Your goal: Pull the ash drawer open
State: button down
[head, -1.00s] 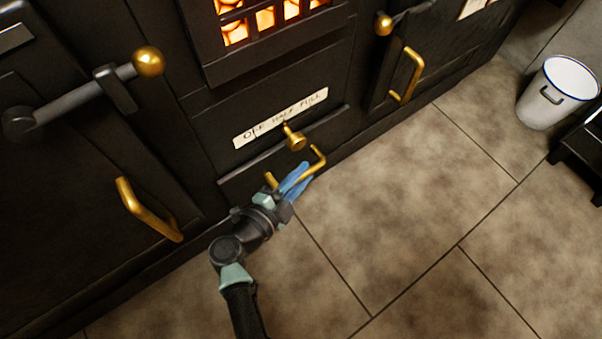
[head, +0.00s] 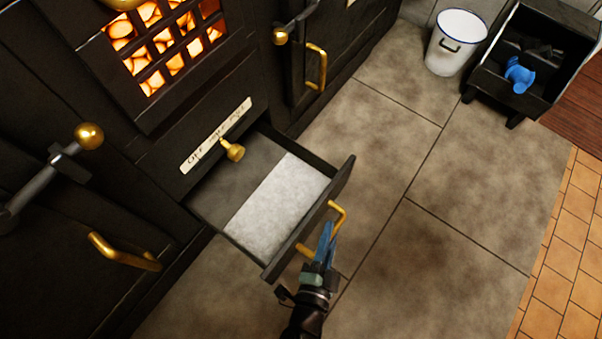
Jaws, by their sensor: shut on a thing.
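The ash drawer (head: 349,180) is pulled well out of the black stove, below the fire grate. A bed of pale grey ash (head: 278,206) lies in it, and the part toward the stove is dark and bare. Its brass handle (head: 341,215) is on the drawer's front. My gripper (head: 327,236), with blue fingers, is shut on this handle, at the outer side of the drawer front. The fingertips partly cover the handle's middle.
A brass knob (head: 233,151) and a lettered plate (head: 215,135) sit above the drawer. The fire grate (head: 165,45) glows. A white bucket (head: 456,45) and a black bin (head: 520,75) holding a blue object (head: 519,75) stand at the back right. The tiled floor (head: 430,245) right of the drawer is clear.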

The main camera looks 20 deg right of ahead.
jog(key=s+d, duration=0.5)
jog(key=s, duration=0.2)
jog(key=shift+s+d, duration=0.15)
jog(key=shift+s, duration=0.05)
jog(key=c, duration=0.8)
grip_release()
jog(key=shift+p+v, duration=2.55)
jog(key=shift+v, duration=3.95)
